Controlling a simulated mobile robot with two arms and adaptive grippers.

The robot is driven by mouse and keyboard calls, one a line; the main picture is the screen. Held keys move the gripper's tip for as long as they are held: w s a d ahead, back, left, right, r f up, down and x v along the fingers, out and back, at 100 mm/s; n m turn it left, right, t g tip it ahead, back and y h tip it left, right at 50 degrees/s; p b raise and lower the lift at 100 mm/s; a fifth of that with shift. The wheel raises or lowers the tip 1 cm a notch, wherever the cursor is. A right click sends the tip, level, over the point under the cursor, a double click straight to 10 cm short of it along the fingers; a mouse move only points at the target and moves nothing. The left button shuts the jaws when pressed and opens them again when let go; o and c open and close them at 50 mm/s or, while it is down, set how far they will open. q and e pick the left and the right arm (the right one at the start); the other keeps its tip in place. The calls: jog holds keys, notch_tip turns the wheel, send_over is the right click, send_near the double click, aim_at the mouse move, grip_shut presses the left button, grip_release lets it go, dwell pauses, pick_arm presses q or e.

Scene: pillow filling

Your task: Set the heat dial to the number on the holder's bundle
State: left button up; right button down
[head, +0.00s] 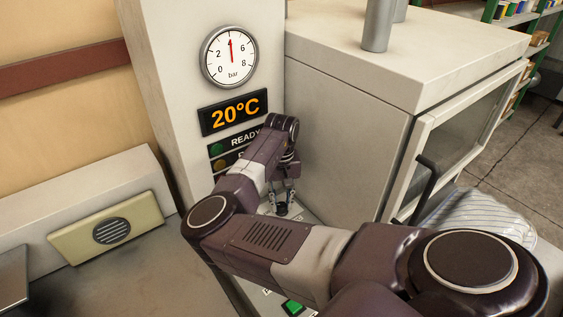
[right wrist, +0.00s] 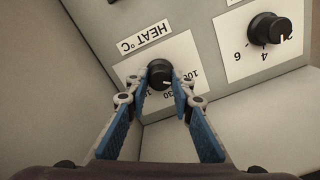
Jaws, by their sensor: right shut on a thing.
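The heat dial (right wrist: 159,72) is a black round knob on a white plate marked "HEAT °C" in the right wrist view. My right gripper (right wrist: 161,88) has its blue fingers closed on the knob, one on each side. A small white mark shows on the knob's lower side. The fingers hide part of the printed scale, so I cannot tell the exact setting. In the head view my right gripper (head: 281,205) reaches down to the panel beside the cabinet, and the dial (head: 282,210) is mostly covered. I see no holder with a numbered bundle. My left gripper is not in view.
A second black knob (right wrist: 267,28) sits near the heat dial. A pressure gauge (head: 230,57) and a "20°C" display (head: 234,112) are on the column. A cabinet (head: 345,130) stands close on the right. A green button (head: 292,307) and striped fabric (head: 480,215) also show.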

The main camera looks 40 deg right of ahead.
jog(key=shift+r+m+p, duration=0.2)
jog(key=shift+m+p, duration=0.9)
jog(key=shift+m, duration=0.1)
jog(key=m+p, duration=0.1)
jog(key=m, duration=0.1)
jog(key=shift+m+p, duration=0.3)
jog(key=shift+p, duration=0.1)
jog(key=m+p, duration=0.2)
jog(key=m, duration=0.3)
jog(key=shift+f+m, duration=0.1)
jog(key=shift+m, duration=0.2)
jog(key=m+p, duration=0.1)
jog(key=m, duration=0.1)
jog(key=shift+m, duration=0.3)
jog(key=m, duration=0.3)
jog(key=shift+m+p, duration=0.3)
jog(key=m, duration=0.6)
jog(key=c, duration=1.7)
grip_release()
jog(key=shift+f, duration=0.1)
